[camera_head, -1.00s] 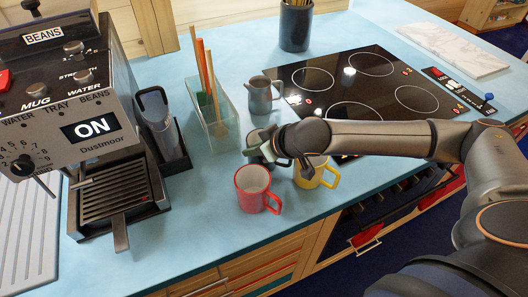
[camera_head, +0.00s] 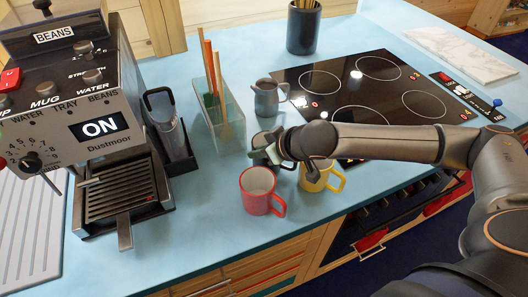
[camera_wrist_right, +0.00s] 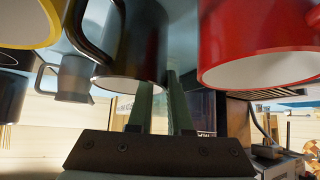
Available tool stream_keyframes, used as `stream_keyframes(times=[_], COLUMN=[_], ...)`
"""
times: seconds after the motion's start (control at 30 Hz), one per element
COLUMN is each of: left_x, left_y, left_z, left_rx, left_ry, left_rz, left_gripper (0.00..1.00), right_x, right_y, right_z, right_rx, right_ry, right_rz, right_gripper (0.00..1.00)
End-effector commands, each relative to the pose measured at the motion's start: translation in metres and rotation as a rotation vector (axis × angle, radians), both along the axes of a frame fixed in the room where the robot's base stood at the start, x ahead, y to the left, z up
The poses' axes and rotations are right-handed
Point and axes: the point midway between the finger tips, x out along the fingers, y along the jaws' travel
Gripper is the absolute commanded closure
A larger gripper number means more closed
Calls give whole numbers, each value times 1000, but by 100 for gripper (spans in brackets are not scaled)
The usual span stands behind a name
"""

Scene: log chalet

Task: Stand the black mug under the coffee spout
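The black mug (camera_head: 262,141) stands upright on the blue counter behind the red mug, partly hidden by my right gripper (camera_head: 277,153). In the right wrist view the black mug (camera_wrist_right: 130,40) is close, its handle on the left. My right gripper's fingers (camera_wrist_right: 160,108) reach its rim, one on the inner side and one outside the wall, with a visible gap between them. The coffee machine (camera_head: 75,140) stands at the left, with a slatted drip tray (camera_head: 118,192) under its head. The spout is hard to make out. My left gripper is not in view.
A red mug (camera_head: 258,192) stands in front of the black one, and a yellow mug (camera_head: 318,178) to its right. A grey jug (camera_head: 268,98), a glass holder (camera_head: 226,115) and a black hob (camera_head: 365,90) lie behind. Counter between drip tray and red mug is clear.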

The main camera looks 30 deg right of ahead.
Motion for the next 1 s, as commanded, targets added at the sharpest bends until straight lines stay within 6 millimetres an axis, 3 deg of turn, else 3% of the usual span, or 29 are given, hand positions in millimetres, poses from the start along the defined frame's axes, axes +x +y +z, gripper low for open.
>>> stream_keyframes(times=[0.4, 0.73, 0.87, 0.93, 1.0], left_x=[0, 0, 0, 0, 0], left_y=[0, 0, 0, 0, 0], left_z=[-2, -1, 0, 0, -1], left_rx=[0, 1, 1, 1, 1], left_ry=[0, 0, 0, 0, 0], left_rz=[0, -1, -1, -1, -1], left_gripper=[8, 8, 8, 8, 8], right_x=[1, 1, 2, 2, -3], right_y=[0, 0, 0, 1, 7], right_z=[77, 110, 149, 178, 174], right_rx=[0, -1, 1, 3, -6], right_ry=[-9, -9, -17, -18, 5], right_rz=[1, 1, 1, 2, -54], right_gripper=[100, 100, 100, 100, 100])
